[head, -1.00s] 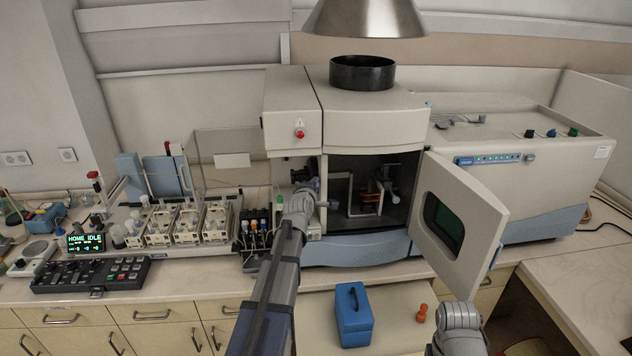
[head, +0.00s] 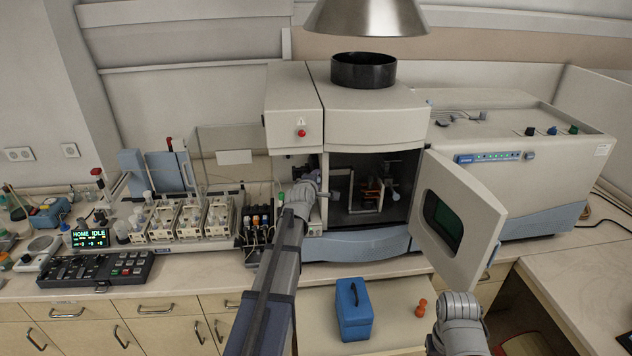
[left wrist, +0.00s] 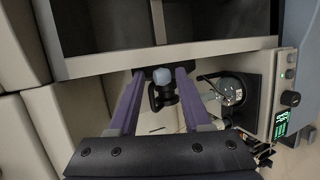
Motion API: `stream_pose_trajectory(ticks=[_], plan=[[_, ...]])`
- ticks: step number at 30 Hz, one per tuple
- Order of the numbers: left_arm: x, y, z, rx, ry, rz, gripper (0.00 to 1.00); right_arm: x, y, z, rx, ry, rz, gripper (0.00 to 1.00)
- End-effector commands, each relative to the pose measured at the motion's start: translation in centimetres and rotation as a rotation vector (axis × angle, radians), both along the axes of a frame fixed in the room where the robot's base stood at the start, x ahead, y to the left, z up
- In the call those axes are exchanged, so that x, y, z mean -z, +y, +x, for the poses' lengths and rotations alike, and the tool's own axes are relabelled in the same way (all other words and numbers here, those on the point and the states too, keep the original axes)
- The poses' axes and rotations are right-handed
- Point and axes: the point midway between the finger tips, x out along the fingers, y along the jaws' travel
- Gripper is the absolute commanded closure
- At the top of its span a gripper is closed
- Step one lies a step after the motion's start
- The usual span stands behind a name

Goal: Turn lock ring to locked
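My left gripper (head: 323,186) is at the left edge of the open chamber of the spectrometer (head: 375,118); its fingers are small there. In the left wrist view its two purple fingers (left wrist: 160,74) are apart, on either side of a dark fitting with a pale blue cap (left wrist: 162,77). I cannot tell whether they touch it, or whether this fitting is the lock ring. A round glass vessel (left wrist: 231,91) sits just right of the fingers. My right arm shows at the bottom of the head view; its gripper cannot be made out.
The chamber door (head: 459,216) stands open to the right. A blue case (head: 354,312) and an orange piece (head: 421,308) are on the lower surface in front. A sampler rack (head: 180,220) and a keypad (head: 95,268) lie left. A metal hood (head: 366,17) hangs above.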

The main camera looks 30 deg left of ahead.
Motion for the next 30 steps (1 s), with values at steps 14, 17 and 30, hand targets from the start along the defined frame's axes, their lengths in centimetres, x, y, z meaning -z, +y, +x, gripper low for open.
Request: stream_pose_trajectory(ticks=[14, 17, 30], plan=[[-0.3, -0.2, -0.8, -0.001, 0.001, 0.001, 0.42, -0.3, 0.0, 0.0, 0.0, 0.0, 0.0, 0.49], [-0.7, -0.5, -1.8, -0.001, 0.001, 0.001, 0.42, -0.7, 0.0, 0.0, -0.001, 0.0, 0.0, 0.49], [-2.6, -1.9, -7.2, 0.0, 0.001, 0.0, 0.42, -2.6, 0.0, 0.0, -0.003, 0.001, 0.0, 0.49]])
